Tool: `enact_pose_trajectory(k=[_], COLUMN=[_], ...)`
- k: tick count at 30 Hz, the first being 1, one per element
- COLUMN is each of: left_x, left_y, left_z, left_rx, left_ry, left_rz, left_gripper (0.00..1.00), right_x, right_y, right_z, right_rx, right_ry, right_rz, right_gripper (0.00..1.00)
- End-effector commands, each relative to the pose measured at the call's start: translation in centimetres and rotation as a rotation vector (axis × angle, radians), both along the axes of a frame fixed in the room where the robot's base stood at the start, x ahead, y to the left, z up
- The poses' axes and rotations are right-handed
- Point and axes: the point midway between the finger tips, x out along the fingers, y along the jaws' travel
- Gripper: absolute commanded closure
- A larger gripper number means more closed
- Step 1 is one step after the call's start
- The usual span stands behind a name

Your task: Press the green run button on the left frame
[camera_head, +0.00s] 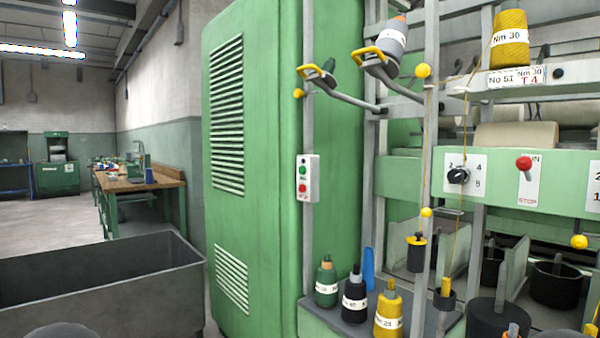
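A small white button box (313,178) is fixed to the grey upright at the right edge of the tall green cabinet (270,160). Its round green button (303,170) sits above a round red button (303,188). Small dark marks beside the buttons are too small to read. Nothing covers the box in the head view. Neither of my grippers shows in this view.
A grey open bin (100,275) stands at the lower left. Yellow-tipped arms (318,75) stick out above the button box. Bobbins (326,284) stand on a ledge below it. A red-knobbed lever (524,164) and dial (458,175) are at right. A workbench (140,182) stands behind.

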Motion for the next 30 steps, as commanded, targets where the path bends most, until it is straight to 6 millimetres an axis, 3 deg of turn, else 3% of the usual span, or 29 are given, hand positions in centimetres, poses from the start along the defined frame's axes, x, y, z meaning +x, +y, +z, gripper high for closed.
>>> enact_pose_trajectory(k=[1, 4, 30], left_x=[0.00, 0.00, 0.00], left_y=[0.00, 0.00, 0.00], left_z=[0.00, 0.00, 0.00], left_rx=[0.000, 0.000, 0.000], left_ry=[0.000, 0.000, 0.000], left_rz=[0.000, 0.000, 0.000], left_gripper=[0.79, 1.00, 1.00], right_x=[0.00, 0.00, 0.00], right_y=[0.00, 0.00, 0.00], right_z=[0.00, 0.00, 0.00], right_rx=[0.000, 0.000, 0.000], right_ry=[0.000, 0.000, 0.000], right_rz=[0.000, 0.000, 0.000], right_gripper=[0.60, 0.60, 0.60])
